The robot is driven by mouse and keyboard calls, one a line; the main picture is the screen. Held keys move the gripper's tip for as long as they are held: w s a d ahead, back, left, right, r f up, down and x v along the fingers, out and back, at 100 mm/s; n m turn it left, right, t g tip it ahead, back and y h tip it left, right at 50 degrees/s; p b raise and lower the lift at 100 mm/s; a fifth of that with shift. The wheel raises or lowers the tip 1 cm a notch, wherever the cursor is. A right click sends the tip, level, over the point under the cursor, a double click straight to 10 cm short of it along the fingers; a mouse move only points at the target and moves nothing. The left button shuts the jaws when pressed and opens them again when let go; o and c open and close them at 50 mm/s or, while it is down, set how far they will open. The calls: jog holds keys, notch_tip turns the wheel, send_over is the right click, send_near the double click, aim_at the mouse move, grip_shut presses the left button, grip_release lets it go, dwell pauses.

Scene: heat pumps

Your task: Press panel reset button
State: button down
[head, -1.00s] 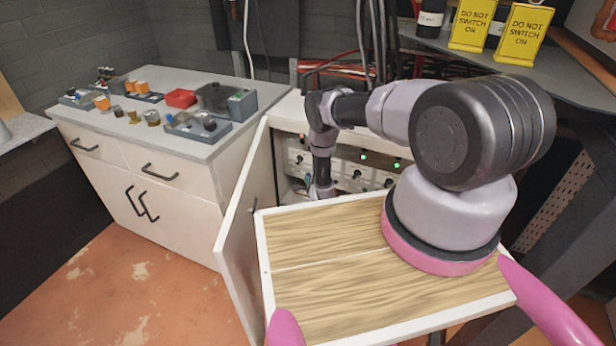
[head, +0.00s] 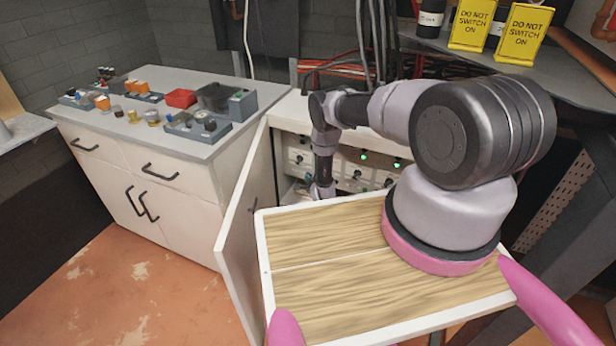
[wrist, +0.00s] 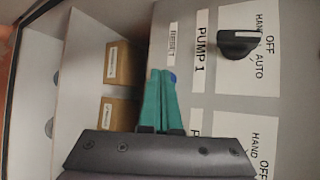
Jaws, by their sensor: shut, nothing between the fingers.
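The panel (head: 352,172) is a pale front with knobs and lit green lamps, inside the open cabinet. In the wrist view the panel (wrist: 207,105) shows a "PUMP 1" label, a black rotary switch (wrist: 238,43) and a small blurred label (wrist: 172,43). A blue button (wrist: 173,78) lies just beside the fingertips and is partly hidden by them. My gripper (wrist: 161,72) has teal fingers, shut together with nothing between them. Its tips are at or very near the button; I cannot tell whether they touch. In the head view the fingers are hidden.
The cabinet door (head: 246,225) stands open to the left of the panel. Brown boxes (wrist: 122,63) sit beside the panel front in the wrist view. A bench (head: 215,145) with parts stands at left. A grey shelf (head: 470,60) with yellow signs is at right.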

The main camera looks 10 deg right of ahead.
jog(key=shift+s, duration=0.1)
jog(key=shift+s+a, duration=0.4)
jog(key=shift+s, duration=0.1)
dwell(0.3)
jog(key=shift+s+a, duration=0.75)
jog(key=shift+s, duration=0.3)
jog(key=shift+s+a, duration=0.75)
jog(key=shift+s, duration=0.25)
